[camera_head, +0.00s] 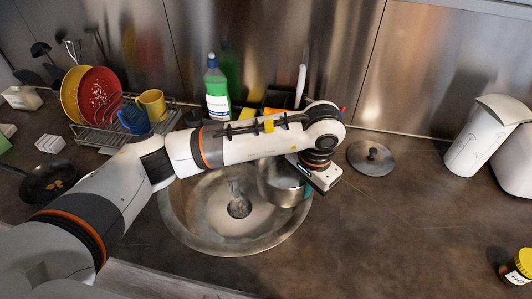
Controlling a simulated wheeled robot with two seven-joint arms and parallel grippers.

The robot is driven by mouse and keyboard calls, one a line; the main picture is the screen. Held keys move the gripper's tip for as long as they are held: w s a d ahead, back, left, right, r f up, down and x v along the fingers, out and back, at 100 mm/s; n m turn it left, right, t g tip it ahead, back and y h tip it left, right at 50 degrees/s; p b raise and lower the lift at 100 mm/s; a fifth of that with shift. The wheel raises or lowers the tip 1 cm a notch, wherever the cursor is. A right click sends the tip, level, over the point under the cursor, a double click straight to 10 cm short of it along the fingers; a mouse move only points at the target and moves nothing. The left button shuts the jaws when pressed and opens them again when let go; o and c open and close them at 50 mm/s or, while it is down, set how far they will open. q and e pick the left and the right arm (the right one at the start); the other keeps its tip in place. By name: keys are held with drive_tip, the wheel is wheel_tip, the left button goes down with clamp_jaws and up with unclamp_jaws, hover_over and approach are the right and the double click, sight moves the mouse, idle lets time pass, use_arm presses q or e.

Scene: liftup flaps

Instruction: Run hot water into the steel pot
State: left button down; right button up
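The steel pot (280,188) is at the right side of the round sink (182,222), partly covered by my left arm. I cannot tell from here what is in it. My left gripper (316,176) is at the pot's right rim, pointing down. Its fingers are hidden, so I cannot tell whether they hold the pot. A greyish, clear streak that looks like water (236,188) shows above the dark drain (240,208), to the left of the pot. The tap is mostly hidden behind my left arm; small red and blue marks show beside my wrist. My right gripper is not in view.
A lid with a knob (372,157) lies right of the sink. A green bottle (216,90) and a dish rack (105,138) with plates and mugs stand behind my arm. A white container (480,138) is at the right, a yellow-lidded jar (518,268) at front right.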

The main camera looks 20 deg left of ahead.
sight(284, 171)
use_arm(q)
drive_tip(key=shift+w+d+f+m, duration=0.1)
drive_tip(key=shift+d+m, duration=0.1)
drive_tip(key=shift+d, duration=0.4)
drive_tip(key=shift+w+d+f+m, duration=0.1)
drive_tip(key=shift+d+m, duration=0.1)
drive_tip(key=shift+d, duration=0.35)
drive_tip(key=f+b, duration=0.1)
drive_tip(key=f, duration=0.5)
drive_tip(key=shift+w+a+f+b, duration=0.1)
drive_tip(key=shift+a+f+b, duration=0.1)
drive_tip(key=shift+f+b, duration=0.15)
drive_tip(key=w+a+b, duration=0.1)
drive_tip(key=w+a, duration=0.1)
drive_tip(key=w+a+b, duration=0.2)
drive_tip(key=a, duration=0.1)
drive_tip(key=w+a+b, duration=0.1)
drive_tip(key=a+b, duration=0.1)
drive_tip(key=shift+w+a+r, duration=0.25)
drive_tip(key=shift+w, duration=0.15)
drive_tip(key=shift+w+a+r, duration=0.15)
drive_tip(key=shift+w+a, duration=0.2)
drive_tip(key=shift+a, duration=0.1)
